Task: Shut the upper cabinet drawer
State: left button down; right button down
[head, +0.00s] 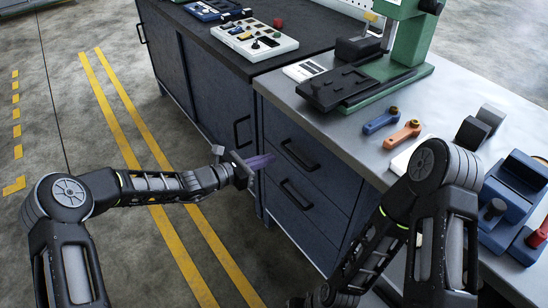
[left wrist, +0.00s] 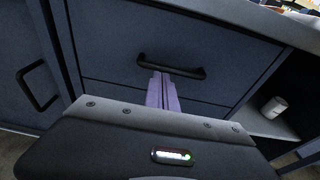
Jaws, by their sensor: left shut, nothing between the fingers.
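The upper cabinet drawer (head: 332,178) is a dark blue front with a black bar handle (head: 300,156), just under the grey worktop. It looks nearly flush; I cannot tell whether a small gap is left. In the left wrist view the drawer front (left wrist: 110,45) fills the middle, with its handle (left wrist: 170,68) across it. My left gripper (head: 262,161) has its purple fingers shut and empty, pointing at the drawer front. In the left wrist view the fingertips (left wrist: 161,78) appear at the handle's lower edge; contact is unclear. My right arm folds over the worktop, its fingers out of view.
A lower drawer with its handle (head: 297,194) is below. A darker cabinet with a door handle (head: 242,131) stands at left. The worktop carries a green press (head: 405,45), blue and orange levers (head: 403,135) and a blue vise (head: 515,195). The floor at left is clear.

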pick_arm(q)
jog(key=v, duration=0.8)
jog(key=shift+a, duration=0.45)
jog(key=shift+f, duration=0.2)
jog(key=s+a+f+m+g+y+p, duration=0.1)
jog(key=s+f+m+g+y, duration=0.3)
jog(key=s+f, duration=0.45)
jog(key=s+a+f+m+g+y, duration=0.2)
jog(key=s+f+m, duration=0.4)
jog(key=s+f, duration=0.3)
jog(key=s+f+m+g+y+p, duration=0.1)
jog(key=s+f+m+y+p, duration=0.1)
jog(key=s+m, duration=1)
jog(key=s+y+p, duration=0.1)
jog(key=s+p, duration=0.1)
jog(key=s, duration=0.3)
jog(key=shift+d+m+g, duration=0.3)
jog(key=shift+d+g, duration=0.05)
jog(key=shift+g, duration=0.05)
